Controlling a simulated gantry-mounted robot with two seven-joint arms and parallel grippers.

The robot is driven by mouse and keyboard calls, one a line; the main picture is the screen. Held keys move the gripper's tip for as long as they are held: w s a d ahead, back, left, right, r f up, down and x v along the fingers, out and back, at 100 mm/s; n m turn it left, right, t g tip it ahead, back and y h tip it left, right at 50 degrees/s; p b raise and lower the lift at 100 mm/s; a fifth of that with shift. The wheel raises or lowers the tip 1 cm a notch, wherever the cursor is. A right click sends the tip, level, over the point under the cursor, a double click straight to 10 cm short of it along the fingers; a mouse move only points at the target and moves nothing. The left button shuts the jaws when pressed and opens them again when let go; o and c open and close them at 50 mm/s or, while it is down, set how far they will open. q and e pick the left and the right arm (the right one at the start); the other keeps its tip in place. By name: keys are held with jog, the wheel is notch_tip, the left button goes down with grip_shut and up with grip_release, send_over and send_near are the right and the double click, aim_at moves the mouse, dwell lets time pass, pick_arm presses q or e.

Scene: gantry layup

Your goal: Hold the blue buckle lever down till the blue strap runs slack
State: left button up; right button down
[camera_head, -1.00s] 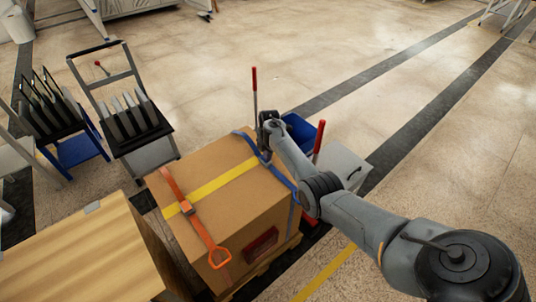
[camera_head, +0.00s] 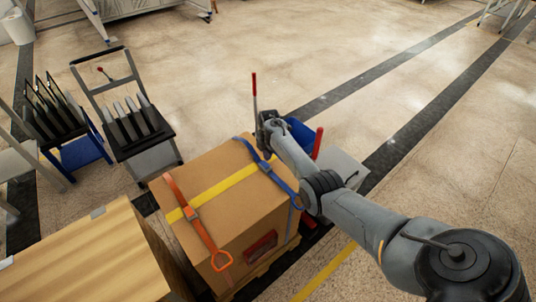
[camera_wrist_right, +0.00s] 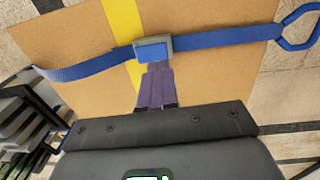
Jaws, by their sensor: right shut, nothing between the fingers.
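The blue strap (camera_head: 285,184) crosses the top of a brown carton (camera_head: 225,165). It also shows in the wrist view (camera_wrist_right: 90,66), curving a little left of the buckle, with a blue loop (camera_wrist_right: 299,26) at the right. The blue buckle (camera_wrist_right: 168,44) has a grey frame and a blue lever (camera_wrist_right: 153,53), over a yellow band. My right gripper (camera_wrist_right: 155,68) is shut and empty, its fingertips at the near edge of the lever; exact contact is hard to tell. In the head view my right gripper (camera_head: 264,150) points down at the buckle. My left gripper is not in view.
An orange strap (camera_head: 200,225) with its own buckle and loop lies left of the blue one. A wooden-looking box (camera_head: 85,255) stands at the lower left, a trolley (camera_head: 145,140) behind it. A blue bin (camera_head: 300,130) and red-topped posts stand beyond the carton. Open floor lies behind.

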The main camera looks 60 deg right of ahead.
aim_at(268, 166)
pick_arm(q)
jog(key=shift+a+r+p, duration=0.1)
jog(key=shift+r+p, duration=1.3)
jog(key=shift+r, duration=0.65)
pick_arm(e)
notch_tip(268, 166, up, 10)
jog(key=shift+r, duration=0.2)
jog(key=shift+f, duration=0.1)
